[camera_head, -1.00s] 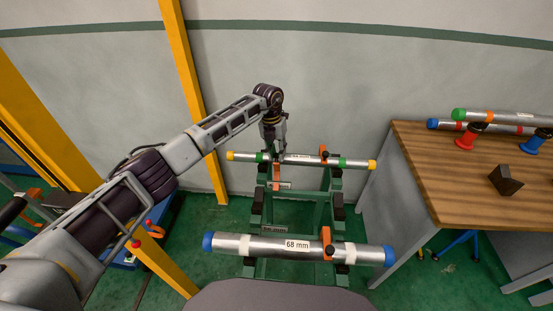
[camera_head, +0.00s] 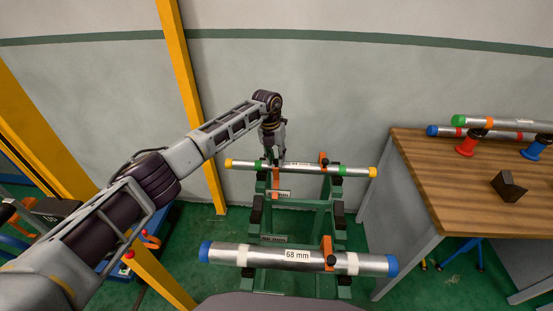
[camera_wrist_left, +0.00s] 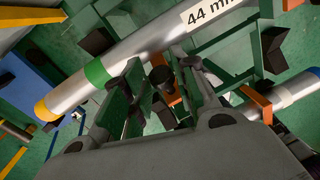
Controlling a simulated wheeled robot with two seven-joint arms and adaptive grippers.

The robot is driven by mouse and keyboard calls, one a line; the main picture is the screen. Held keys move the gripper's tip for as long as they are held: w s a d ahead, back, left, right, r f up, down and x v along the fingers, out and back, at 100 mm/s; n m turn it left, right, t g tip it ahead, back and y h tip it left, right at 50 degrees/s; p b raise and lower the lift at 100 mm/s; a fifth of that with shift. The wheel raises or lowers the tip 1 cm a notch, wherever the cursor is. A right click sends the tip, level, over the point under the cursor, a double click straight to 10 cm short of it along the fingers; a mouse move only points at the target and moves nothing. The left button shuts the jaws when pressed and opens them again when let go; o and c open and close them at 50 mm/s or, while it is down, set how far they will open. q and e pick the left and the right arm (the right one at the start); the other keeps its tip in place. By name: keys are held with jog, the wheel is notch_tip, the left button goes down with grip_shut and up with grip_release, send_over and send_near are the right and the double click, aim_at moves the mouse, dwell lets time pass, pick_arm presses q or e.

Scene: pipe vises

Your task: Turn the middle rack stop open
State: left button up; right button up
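The green rack (camera_head: 257,210) holds two capped pipes. The rear pipe (camera_head: 306,168) has yellow ends and green bands; in the left wrist view this pipe (camera_wrist_left: 155,42) is marked 44 mm. One orange stop (camera_head: 276,180) hangs low at its left, just below my left gripper (camera_head: 274,160). Another orange stop (camera_head: 323,159) stands upright at its right, and a third orange stop (camera_head: 327,246) crosses the front pipe. Which one is the middle stop, I cannot tell. In the left wrist view, my fingers are apart, with a dark knob (camera_wrist_left: 165,84) visible between them. My right gripper is out of view.
The front pipe (camera_head: 225,252), marked 68 mm with blue ends, lies nearest me. A wooden table (camera_head: 455,180) with pipes, red and blue stands and a dark block (camera_head: 508,186) is at right. A yellow post (camera_head: 183,80) stands behind my left arm.

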pick_arm(q)
jog(key=o, duration=0.3)
jog(key=shift+a, duration=0.1)
notch_tip(320, 180, up, 12)
jog(key=a, duration=0.1)
jog(key=shift+w+a, duration=0.15)
jog(key=shift+a, duration=0.1)
dwell(0.5)
jog(key=shift+f, duration=0.15)
